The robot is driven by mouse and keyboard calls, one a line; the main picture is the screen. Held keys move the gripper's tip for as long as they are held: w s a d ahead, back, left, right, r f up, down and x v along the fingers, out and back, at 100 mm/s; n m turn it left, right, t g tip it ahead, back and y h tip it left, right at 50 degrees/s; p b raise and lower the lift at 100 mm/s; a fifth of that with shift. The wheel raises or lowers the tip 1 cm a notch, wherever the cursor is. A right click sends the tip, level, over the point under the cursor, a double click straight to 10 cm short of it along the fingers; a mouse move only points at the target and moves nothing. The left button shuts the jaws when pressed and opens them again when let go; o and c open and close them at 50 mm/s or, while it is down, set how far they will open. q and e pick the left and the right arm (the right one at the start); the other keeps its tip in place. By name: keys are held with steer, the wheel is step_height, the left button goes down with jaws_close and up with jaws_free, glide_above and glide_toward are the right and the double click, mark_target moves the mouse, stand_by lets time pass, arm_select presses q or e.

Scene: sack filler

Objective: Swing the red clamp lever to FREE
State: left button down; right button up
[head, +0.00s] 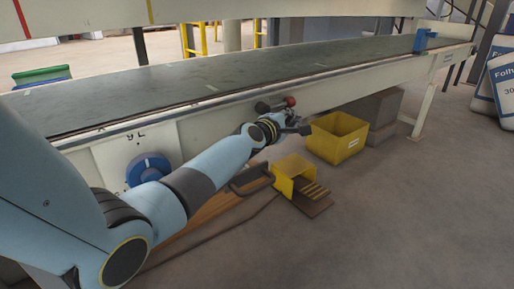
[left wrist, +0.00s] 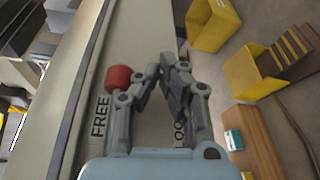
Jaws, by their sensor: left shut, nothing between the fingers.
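The clamp lever's red knob (head: 290,101) shows on the side of the conveyor frame in the head view, just beyond my left gripper (head: 292,122). In the left wrist view the red knob (left wrist: 119,78) is beside the left finger of my left gripper (left wrist: 163,68), outside the fingers. The fingers are shut and empty. The knob sits close to the end of the word FREE (left wrist: 100,115) on the pale panel. A second word, starting LO (left wrist: 180,136), is partly covered by my gripper. Most of the lever's arm is hidden. My right gripper is not in view.
A yellow bin (head: 337,138) stands on the floor right of my gripper. A yellow pedal guard (head: 293,174) stands below it. A blue handwheel (head: 147,168) is on the frame at left. The conveyor belt (head: 200,87) runs above.

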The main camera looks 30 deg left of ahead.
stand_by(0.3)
arm_select(q)
steer(key=s+r, duration=0.1)
steer(key=s, duration=1.1)
steer(key=shift+a+r, duration=0.25)
steer(key=shift+a, duration=0.1)
